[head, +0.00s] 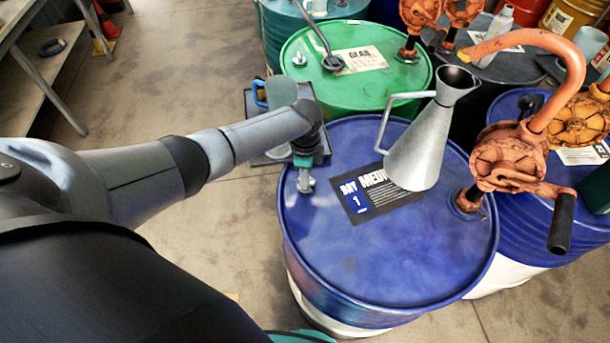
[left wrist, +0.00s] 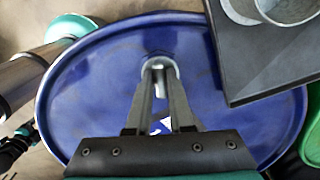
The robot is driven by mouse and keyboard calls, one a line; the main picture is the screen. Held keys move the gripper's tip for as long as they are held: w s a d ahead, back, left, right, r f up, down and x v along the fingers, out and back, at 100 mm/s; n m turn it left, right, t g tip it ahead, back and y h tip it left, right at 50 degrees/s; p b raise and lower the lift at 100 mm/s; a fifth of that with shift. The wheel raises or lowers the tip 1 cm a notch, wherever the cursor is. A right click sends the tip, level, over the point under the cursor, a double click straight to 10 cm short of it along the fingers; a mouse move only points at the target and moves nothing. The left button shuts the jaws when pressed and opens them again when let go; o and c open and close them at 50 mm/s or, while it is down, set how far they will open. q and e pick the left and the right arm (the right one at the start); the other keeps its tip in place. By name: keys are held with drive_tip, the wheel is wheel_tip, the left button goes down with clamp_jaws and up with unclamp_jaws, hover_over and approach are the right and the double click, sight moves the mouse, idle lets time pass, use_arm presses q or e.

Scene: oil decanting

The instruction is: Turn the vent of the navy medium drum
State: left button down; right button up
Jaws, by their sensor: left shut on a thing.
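The navy medium drum (head: 390,262) stands upright in the middle of the head view, with a printed label (head: 365,196) on its lid. Its small silver vent (head: 305,184) sits near the left side of the lid. The vent shows in the left wrist view (left wrist: 158,63), partly hidden by the fingers. My left gripper (head: 306,166) reaches down from above and is shut on the vent; its fingers meet there in the left wrist view (left wrist: 160,72). Dark and teal parts at the left edge of the wrist view look like my right gripper (left wrist: 14,146), too small to read.
A silver spouted can (head: 419,152) stands on the drum lid, beside an orange pump (head: 507,157) with a black crank handle. A green drum (head: 310,84) stands behind. A dark platform (left wrist: 262,78) lies close beside the navy drum.

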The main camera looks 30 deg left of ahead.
use_arm(q)
drive_tip(key=c, duration=0.8)
unclamp_jaws()
drive_tip(key=shift+r, duration=0.15)
wheel_tip(320, 180, up, 15)
drive_tip(key=p, duration=0.1)
drive_tip(key=shift+p, duration=0.4)
